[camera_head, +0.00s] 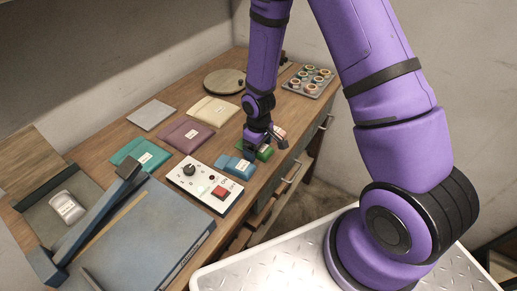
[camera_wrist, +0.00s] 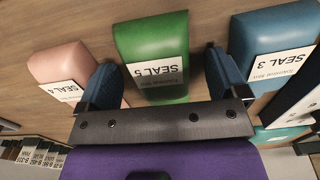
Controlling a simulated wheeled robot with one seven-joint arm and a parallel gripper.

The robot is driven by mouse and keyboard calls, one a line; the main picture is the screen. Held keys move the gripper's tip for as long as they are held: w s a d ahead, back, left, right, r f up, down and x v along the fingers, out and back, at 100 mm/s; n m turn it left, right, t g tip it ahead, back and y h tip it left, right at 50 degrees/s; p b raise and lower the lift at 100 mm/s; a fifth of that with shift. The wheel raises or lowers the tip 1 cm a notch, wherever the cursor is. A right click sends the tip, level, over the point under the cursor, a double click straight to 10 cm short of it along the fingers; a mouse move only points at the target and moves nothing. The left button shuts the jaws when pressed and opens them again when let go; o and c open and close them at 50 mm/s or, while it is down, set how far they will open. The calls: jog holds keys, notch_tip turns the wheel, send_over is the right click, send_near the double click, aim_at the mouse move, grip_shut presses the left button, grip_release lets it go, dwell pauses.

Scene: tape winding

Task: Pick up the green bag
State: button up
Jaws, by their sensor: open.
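The green bag (camera_wrist: 155,45) lies on the wooden desk with a white label reading SEAL 5. It lies between the two blue fingers of my gripper (camera_wrist: 163,80) in the wrist view, with a finger on either side. My gripper is open, and I cannot tell whether the fingers touch the bag. In the head view my gripper (camera_head: 259,148) points down at the green bag (camera_head: 265,153) near the desk's front edge and hides part of it.
A pink bag marked SEAL 4 (camera_wrist: 65,62) lies close on the left; a blue bag marked SEAL 3 (camera_wrist: 262,32) lies close on the right. A control box (camera_head: 205,186) with a red button stands farther left. A tray of rolls (camera_head: 308,80) sits at the desk's far end.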

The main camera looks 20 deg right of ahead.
jog(key=shift+c, duration=0.4)
jog(key=c, duration=0.9)
jog(key=shift+r, duration=0.1)
jog(key=shift+c, duration=0.2)
